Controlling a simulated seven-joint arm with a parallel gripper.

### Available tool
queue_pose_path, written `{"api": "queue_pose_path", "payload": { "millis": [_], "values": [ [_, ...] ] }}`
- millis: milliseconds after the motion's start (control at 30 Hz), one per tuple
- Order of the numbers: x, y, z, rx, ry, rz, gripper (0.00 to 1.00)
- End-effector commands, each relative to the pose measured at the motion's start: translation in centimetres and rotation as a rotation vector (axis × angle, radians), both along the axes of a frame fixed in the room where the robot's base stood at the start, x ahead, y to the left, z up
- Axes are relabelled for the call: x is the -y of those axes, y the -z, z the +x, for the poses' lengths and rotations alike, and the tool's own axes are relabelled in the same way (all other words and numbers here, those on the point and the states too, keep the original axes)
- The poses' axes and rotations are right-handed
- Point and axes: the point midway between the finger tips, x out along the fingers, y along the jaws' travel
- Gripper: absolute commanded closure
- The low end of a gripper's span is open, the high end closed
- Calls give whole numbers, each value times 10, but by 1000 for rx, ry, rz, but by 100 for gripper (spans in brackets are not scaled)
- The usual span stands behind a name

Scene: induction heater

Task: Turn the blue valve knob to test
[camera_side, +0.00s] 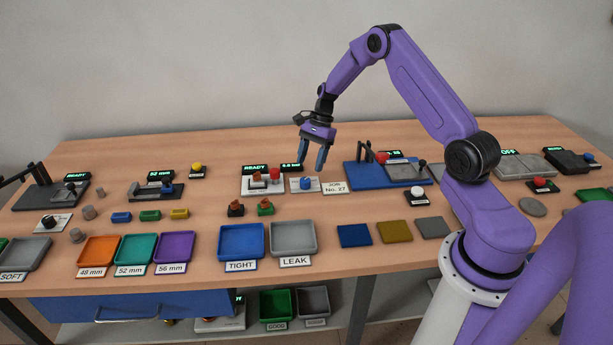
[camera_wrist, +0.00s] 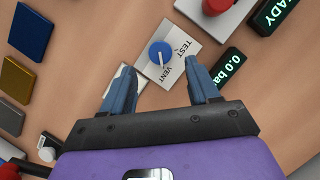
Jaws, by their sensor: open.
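The blue valve knob (camera_wrist: 160,52) sits on a white plate (camera_wrist: 178,38) marked TEST and VENT. Its white pointer line points toward the VENT label in the wrist view. The knob also shows in the side view (camera_side: 305,183), just below and left of my gripper's fingers. My gripper (camera_side: 311,159) is open and empty, held above the table. In the wrist view my gripper (camera_wrist: 161,76) has its two blue fingers apart, one to each side of the knob's line, with the knob ahead of the tips. It appears apart from the knob.
A display (camera_wrist: 228,72) reading 0.0 bar stands beside the plate. A leak-test fixture (camera_side: 262,184) with a red button and READY display is at left. A JOB No. 27 card (camera_side: 334,187) and a blue press base (camera_side: 362,176) are at right. TIGHT and LEAK trays (camera_side: 295,253) lie in front.

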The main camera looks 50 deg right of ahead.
Motion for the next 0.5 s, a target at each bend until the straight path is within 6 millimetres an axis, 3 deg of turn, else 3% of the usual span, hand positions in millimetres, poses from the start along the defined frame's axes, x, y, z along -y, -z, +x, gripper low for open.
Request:
{"api": "queue_pose_path", "payload": {
  "millis": [200, 500],
  "values": [
    [-14, 34, 0, -1, 1, 1, 40],
    [-21, 52, 0, 0, 0, 1, 40]
  ]
}}
